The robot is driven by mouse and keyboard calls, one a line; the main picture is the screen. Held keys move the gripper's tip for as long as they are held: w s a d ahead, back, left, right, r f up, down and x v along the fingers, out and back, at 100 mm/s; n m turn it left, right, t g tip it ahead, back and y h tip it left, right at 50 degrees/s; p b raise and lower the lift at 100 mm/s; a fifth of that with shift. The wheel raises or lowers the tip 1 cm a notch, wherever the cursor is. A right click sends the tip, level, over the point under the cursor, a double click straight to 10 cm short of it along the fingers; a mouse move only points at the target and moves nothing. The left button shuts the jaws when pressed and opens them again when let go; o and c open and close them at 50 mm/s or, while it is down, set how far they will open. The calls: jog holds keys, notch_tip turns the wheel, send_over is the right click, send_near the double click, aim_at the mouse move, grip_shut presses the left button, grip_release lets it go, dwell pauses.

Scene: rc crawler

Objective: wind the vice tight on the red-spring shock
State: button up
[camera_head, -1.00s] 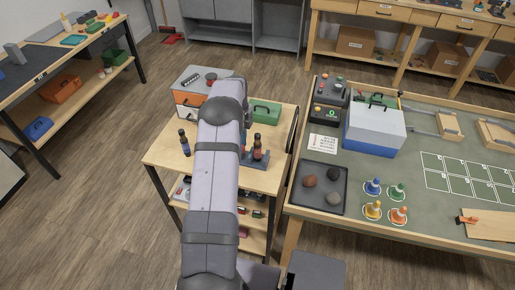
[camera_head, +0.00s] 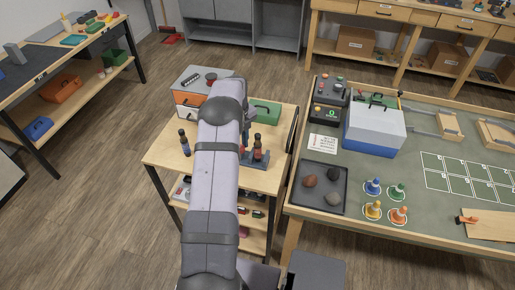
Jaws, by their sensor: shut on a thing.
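A dark shock with a reddish spring (camera_head: 257,147) stands upright at the right part of the small wooden bench (camera_head: 170,155). A blue-grey metal piece that looks like the vice (camera_head: 259,162) is at its foot, partly hidden by my arm. I cannot tell how tight its jaws are. Another dark shock with a blue lower part (camera_head: 185,143) stands at the left of the bench. My arm reaches over the bench and covers its middle. My gripper's fingers are hidden behind the arm, and so is any handle of the vice.
A drawer box with an orange drawer (camera_head: 189,99) and a green case (camera_head: 266,112) stand at the back of the bench. On the right, a large table holds a blue-and-white box (camera_head: 374,130), a dark tray (camera_head: 335,171) with stones and several coloured cones.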

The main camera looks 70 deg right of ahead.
jog(key=shift+m, duration=1.5)
jog(key=o, duration=1.1)
jog(key=shift+o, duration=0.2)
jog(key=shift+r, duration=0.2)
jog(key=shift+r+p, duration=1.95)
jog(key=shift+r, duration=0.9)
